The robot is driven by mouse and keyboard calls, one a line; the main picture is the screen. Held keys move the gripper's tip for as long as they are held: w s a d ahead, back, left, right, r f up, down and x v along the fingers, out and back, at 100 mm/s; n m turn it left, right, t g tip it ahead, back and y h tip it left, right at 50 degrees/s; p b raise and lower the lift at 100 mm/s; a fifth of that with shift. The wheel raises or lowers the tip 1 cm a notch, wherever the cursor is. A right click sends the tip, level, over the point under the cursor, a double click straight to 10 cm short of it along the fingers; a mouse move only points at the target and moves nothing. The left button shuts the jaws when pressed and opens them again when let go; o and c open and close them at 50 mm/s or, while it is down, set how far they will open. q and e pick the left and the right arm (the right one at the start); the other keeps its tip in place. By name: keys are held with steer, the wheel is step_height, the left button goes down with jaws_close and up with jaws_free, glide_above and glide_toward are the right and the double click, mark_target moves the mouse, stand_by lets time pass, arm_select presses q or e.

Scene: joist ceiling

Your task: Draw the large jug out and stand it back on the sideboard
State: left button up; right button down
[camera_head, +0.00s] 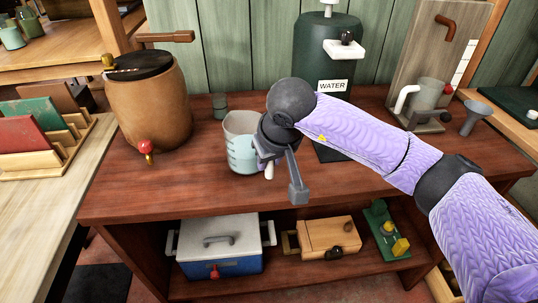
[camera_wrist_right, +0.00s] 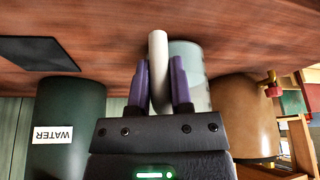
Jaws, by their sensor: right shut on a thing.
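The large jug (camera_head: 241,128) is a clear, upright vessel with a pale blue lower part and a white handle. It is at the middle of the red-brown sideboard (camera_head: 190,188); I cannot tell whether its base touches the top. My right gripper (camera_head: 267,158) is at the jug's right side, shut on the handle. In the right wrist view the two purple fingers of the gripper (camera_wrist_right: 160,85) flank the white handle, with the jug (camera_wrist_right: 190,62) just behind. My forearm hides part of the sideboard. My left gripper is not in view.
A green water tank (camera_head: 325,50) stands behind my arm, with a dark mat below it. A brown barrel (camera_head: 150,105) with a red tap is at left. A small green cup (camera_head: 220,105) stands behind the jug. A dispenser with a vessel (camera_head: 428,95) and a funnel (camera_head: 476,115) are at right.

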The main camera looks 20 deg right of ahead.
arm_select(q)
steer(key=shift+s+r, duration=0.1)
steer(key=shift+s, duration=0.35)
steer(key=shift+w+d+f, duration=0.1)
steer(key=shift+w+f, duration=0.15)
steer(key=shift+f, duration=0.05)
arm_select(e)
steer(key=shift+f, duration=0.3)
steer(key=shift+c, duration=2.2)
jaws_free()
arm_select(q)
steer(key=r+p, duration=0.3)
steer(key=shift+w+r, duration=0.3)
arm_select(e)
steer(key=v, duration=1)
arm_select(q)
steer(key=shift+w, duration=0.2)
